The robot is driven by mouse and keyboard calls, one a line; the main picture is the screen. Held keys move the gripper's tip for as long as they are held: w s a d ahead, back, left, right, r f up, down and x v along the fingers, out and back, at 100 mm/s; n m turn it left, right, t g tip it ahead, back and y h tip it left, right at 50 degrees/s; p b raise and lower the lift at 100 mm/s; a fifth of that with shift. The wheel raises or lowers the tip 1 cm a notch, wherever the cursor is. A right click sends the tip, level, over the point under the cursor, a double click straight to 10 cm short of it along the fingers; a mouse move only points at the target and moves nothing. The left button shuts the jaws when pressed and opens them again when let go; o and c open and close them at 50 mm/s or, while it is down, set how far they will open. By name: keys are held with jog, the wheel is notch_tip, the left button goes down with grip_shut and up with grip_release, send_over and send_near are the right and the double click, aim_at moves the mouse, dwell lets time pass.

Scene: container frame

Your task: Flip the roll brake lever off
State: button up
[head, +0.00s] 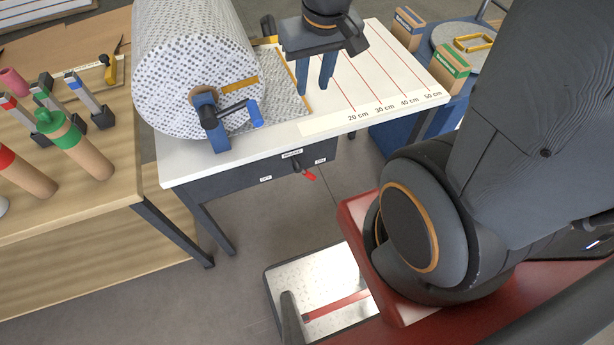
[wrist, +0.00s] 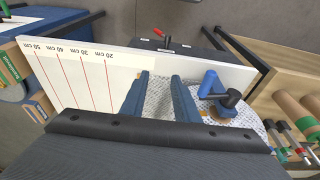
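The brake lever (head: 305,171) is a small dark lever with a red tip on the dark front panel below the white tabletop. In the head view it points down and right, toward the right one of two small side labels, whose words are too small to read. It also shows in the wrist view (wrist: 160,37) beyond the table edge. My gripper (head: 314,86) is above the tabletop, behind the lever and higher. Its two blue fingers (wrist: 160,77) are apart with nothing between them, and they do not touch the lever.
A large dotted roll (head: 190,70) lies on the white table (head: 290,132), with a blue-handled crank (head: 230,112) at its near end. A wooden bench (head: 120,180) with several tools stands at left. A metal plate with a red pedal (head: 336,304) is on the floor. Space before the lever looks clear.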

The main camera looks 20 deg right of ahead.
jog(key=shift+f, duration=0.15)
jog(key=c, duration=0.4)
jog(key=shift+f+b, duration=0.3)
jog(key=shift+b, duration=0.15)
grip_shut()
notch_tip(320, 180, down, 12)
jog(key=w+g+b, duration=0.1)
jog(key=b, duration=1)
jog(key=shift+f, duration=0.15)
jog(key=shift+a, duration=0.1)
